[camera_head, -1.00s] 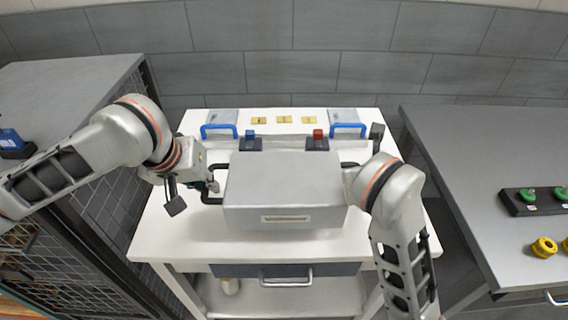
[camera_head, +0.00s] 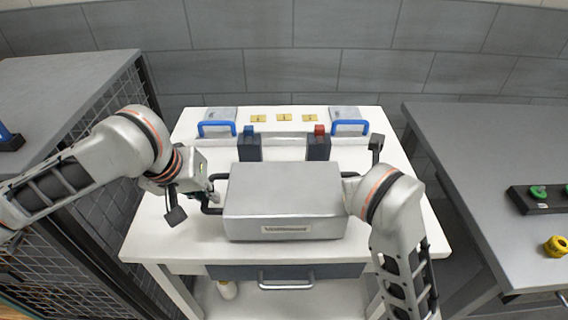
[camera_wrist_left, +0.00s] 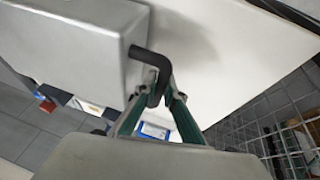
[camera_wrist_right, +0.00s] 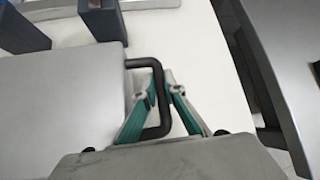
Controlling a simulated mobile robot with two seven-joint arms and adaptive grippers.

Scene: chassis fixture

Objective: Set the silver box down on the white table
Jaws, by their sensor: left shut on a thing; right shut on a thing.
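The silver box (camera_head: 283,198) is level over the middle of the white table (camera_head: 400,225), its label facing me. My left gripper (camera_head: 213,197) is shut on the box's dark left handle. In the left wrist view, the fingers (camera_wrist_left: 160,98) close around that handle (camera_wrist_left: 155,65). My right gripper (camera_wrist_right: 159,90) is shut on the right handle (camera_wrist_right: 161,105), clearest in the right wrist view. In the head view my right wrist hides those fingers. The left wrist view shows a shadow on the table near the box. I cannot tell whether the underside touches the table.
Behind the box stand two dark posts with blue (camera_head: 250,145) and red (camera_head: 319,143) tops. Two blue handles (camera_head: 216,128) (camera_head: 350,127) and several yellow tags line the back. A grey table (camera_head: 480,180) stands right; a mesh-sided cabinet (camera_head: 100,170) stands left.

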